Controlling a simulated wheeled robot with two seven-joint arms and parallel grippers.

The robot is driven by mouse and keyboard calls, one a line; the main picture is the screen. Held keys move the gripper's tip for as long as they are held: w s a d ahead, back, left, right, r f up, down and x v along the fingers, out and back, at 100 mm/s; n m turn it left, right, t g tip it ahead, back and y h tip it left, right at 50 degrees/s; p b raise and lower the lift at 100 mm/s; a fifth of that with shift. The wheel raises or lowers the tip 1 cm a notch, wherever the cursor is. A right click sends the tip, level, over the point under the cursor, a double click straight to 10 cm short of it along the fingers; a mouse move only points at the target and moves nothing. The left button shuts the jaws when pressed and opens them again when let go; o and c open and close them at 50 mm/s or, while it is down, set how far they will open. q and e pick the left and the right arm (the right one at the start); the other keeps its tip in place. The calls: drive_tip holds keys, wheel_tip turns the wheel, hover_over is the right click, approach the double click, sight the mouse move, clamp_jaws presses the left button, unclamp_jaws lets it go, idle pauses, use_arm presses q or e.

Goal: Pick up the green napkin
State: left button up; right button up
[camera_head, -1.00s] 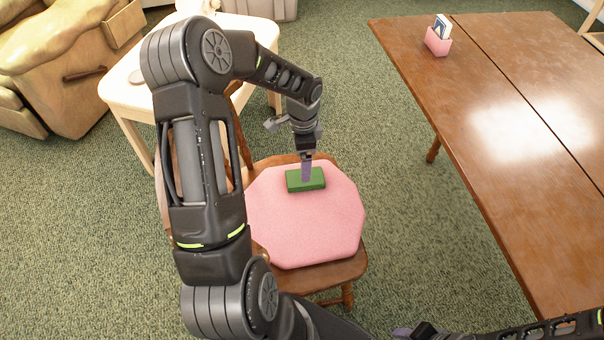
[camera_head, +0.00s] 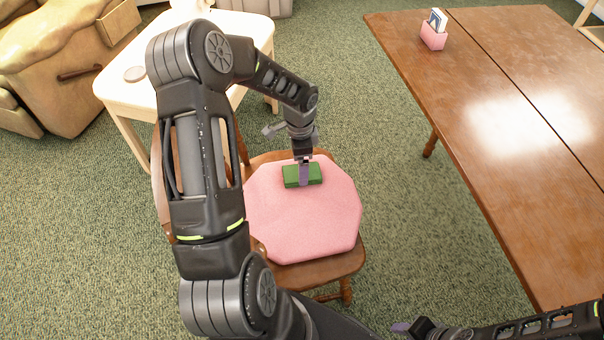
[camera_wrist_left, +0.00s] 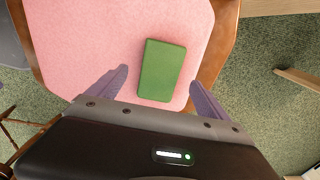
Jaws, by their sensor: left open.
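The green napkin (camera_head: 316,174) is a small folded rectangle lying on the pink seat cushion (camera_head: 303,225) of a wooden chair, near the cushion's far edge. It also shows in the left wrist view (camera_wrist_left: 162,70). My left gripper (camera_head: 303,178) points down at the napkin. In the left wrist view its two purple fingers (camera_wrist_left: 160,88) are open, one on each side of the napkin's near end, with gaps showing between them and the cloth. Only part of my right gripper (camera_head: 402,328) shows at the bottom edge, away from the chair.
A wooden table (camera_head: 480,110) stands on the right, with a pink holder (camera_head: 433,38) on it. A cream side table (camera_head: 125,95) stands behind the chair at the left, by a tan armchair (camera_head: 60,60). Green carpet (camera_head: 400,220) is clear between chair and table.

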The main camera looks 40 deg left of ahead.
use_arm(q)
wheel_tip(320, 180, down, 4)
drive_tip(key=shift+f+b, duration=0.1)
drive_tip(key=shift+b, duration=0.2)
idle(0.4)
drive_tip(key=c, duration=1.4)
drive_tip(key=shift+c, duration=0.2)
wheel_tip(320, 180, up, 10)
drive_tip(key=p, duration=0.1)
drive_tip(key=shift+p, duration=0.35)
